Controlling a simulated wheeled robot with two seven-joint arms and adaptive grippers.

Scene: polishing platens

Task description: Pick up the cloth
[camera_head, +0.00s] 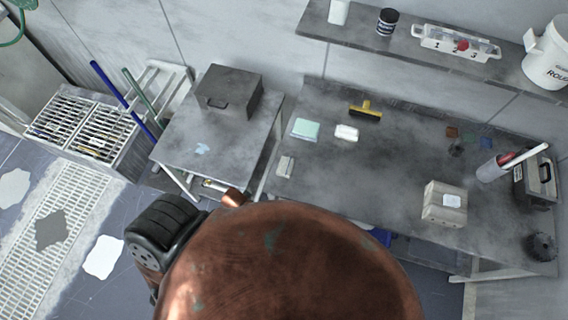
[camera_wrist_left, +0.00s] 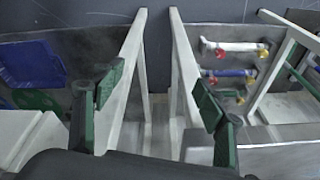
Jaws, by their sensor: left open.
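A folded, pale mint-green piece that looks like a cloth (camera_head: 305,128) lies flat near the left end of the long grey bench (camera_head: 345,175) in the head view. I cannot make out the left gripper's fingers in the head view. My right gripper is not in view.
A white block (camera_head: 346,132), a yellow-edged squeegee (camera_head: 366,111) and a small grey block (camera_head: 285,166) lie near the mint piece. A dark box (camera_head: 229,91) stands on the left table (camera_head: 180,150). Red-handled valves (camera_wrist_left: 235,50) show beyond the legs.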

